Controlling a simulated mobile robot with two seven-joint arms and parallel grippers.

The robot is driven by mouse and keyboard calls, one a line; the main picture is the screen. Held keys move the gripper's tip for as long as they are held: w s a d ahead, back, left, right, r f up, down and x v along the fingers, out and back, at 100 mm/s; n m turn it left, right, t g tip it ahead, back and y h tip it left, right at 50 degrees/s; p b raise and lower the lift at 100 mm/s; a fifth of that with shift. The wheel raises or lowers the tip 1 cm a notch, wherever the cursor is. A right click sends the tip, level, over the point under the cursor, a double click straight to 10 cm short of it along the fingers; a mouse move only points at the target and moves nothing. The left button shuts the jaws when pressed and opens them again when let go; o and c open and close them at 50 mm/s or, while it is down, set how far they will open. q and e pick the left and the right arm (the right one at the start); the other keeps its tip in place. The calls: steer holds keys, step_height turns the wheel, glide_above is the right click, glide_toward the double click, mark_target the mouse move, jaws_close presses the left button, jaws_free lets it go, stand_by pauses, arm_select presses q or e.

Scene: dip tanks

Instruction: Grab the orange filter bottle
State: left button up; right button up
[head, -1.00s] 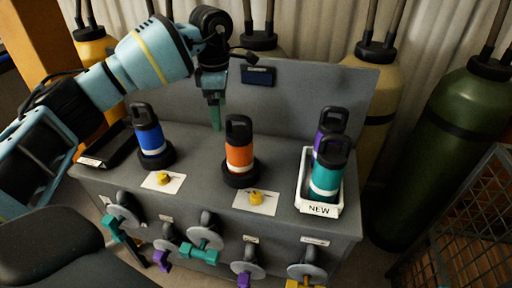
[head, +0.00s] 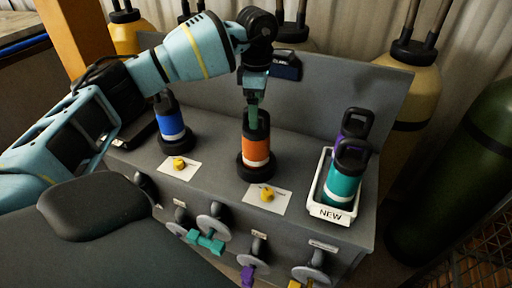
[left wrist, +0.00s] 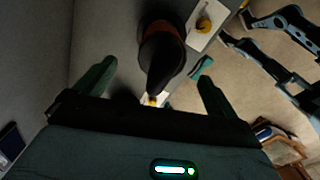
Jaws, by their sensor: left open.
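The orange filter bottle (head: 256,148) stands upright in a black round base on the grey bench, with a white band below the orange. My left gripper (head: 253,116) is right above and behind its black top in the head view, partly covering the handle. In the left wrist view the bottle's black top (left wrist: 162,62) lies between and ahead of the two green fingers of my left gripper (left wrist: 155,85), which are apart. I cannot tell whether a finger touches the bottle. My right gripper is not in view.
A blue bottle (head: 171,121) stands left of the orange one. A white tray labelled NEW (head: 337,213) holds a teal bottle (head: 344,180) and a purple one (head: 353,124) at the right. Yellow knobs (head: 267,194) and valve handles line the front. A grey panel rises behind.

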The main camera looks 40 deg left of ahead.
mark_target(256, 142)
arm_select(q)
step_height(256, 142, down, 5)
steer(key=shift+s, duration=0.15)
steer(key=shift+r, duration=0.1)
steer(key=c, duration=1.9)
